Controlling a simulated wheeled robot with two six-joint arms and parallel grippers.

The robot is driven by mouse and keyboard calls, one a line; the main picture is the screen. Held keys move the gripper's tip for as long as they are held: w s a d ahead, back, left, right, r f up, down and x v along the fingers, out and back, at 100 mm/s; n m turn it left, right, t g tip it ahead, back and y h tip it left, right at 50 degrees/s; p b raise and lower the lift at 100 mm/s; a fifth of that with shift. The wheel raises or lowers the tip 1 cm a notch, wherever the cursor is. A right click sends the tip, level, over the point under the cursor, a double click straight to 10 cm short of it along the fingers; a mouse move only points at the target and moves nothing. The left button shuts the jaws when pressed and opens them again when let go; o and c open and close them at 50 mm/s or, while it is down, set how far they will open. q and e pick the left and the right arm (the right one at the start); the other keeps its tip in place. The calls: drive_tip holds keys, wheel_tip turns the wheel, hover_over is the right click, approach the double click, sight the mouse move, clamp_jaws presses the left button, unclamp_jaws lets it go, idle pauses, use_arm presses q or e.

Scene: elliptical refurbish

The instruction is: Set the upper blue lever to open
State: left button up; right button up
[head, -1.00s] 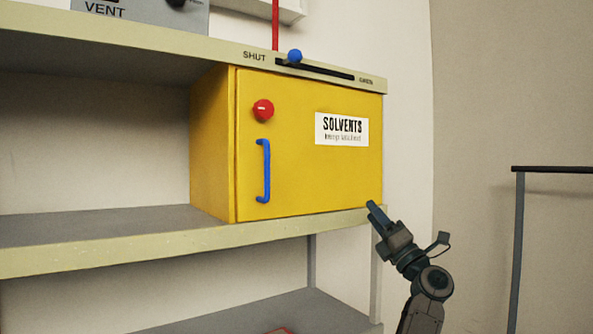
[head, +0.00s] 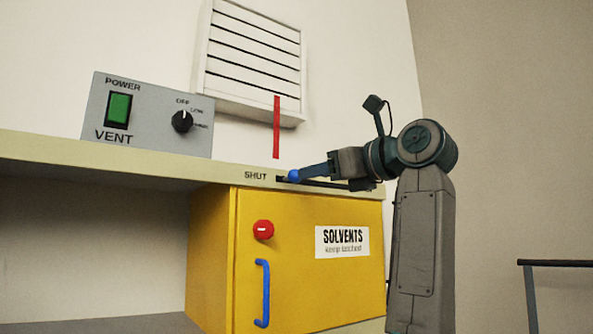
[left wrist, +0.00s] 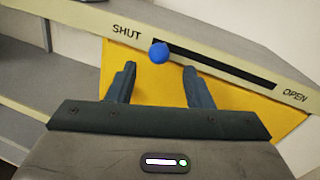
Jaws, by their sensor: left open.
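The upper blue lever is a round blue knob (head: 293,176) at the SHUT end of a dark slot in the shelf's front edge. In the left wrist view the knob (left wrist: 158,53) sits near the SHUT label, and the slot runs right towards OPEN. My left gripper (head: 306,173) is at the knob, reaching in from the right. In the left wrist view its two fingers (left wrist: 159,72) are spread, with the knob just beyond and between the tips. Contact cannot be told. The arm hides the OPEN label in the head view. My right gripper is not in view.
Below the slot is a yellow SOLVENTS cabinet (head: 210,250) with a red knob (head: 263,230) and a blue handle (head: 263,293). A grey VENT box (head: 150,122) stands on the shelf at left. A red strip (head: 276,128) hangs below a wall vent (head: 251,60).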

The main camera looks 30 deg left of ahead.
sight(295, 176)
use_arm(q)
drive_tip(key=a, duration=0.2)
drive_tip(key=a+p, duration=0.1)
drive_tip(key=a, duration=0.1)
drive_tip(key=w+a+p, duration=0.1)
drive_tip(key=a, duration=0.1)
drive_tip(key=shift+r, duration=0.15)
drive_tip(key=shift+w+a, duration=0.1)
drive_tip(key=shift+a, duration=0.35)
clamp_jaws()
